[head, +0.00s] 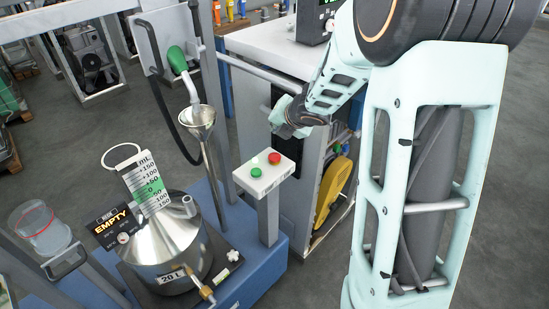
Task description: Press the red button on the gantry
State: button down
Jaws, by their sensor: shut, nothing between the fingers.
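The red button (274,158) is on the top right of a small white control box (264,180). The box sits on a grey post (268,222). A green button (255,172) and a small pale spot (255,160) are beside the red button. My gripper (282,130) is at the end of my arm, just behind and above the box in the picture. It looks shut and empty. A gap in the picture separates it from the red button; its exact height over the box is hard to tell. The red button is not covered.
A metal can (165,255) with an EMPTY sign (114,222) stands left of the box. A grey rail (262,72) and a cabinet (262,42) are close behind my gripper. A plastic jug (44,235) is at left.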

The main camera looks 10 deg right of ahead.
aim_at(276, 157)
notch_tip(276, 157, down, 8)
jog(key=b, duration=0.6)
jog(key=shift+r+b, duration=0.2)
jog(key=shift+b, duration=0.15)
dwell(0.8)
jog(key=shift+f+b, duration=0.4)
jog(key=shift+f+b, duration=0.5)
dwell(0.6)
jog(key=shift+r, duration=0.15)
jog(key=shift+r+p, duration=0.8)
jog(key=shift+p, duration=0.1)
notch_tip(276, 157, up, 5)
jog(key=p, duration=0.5)
jog(key=shift+r, duration=0.1)
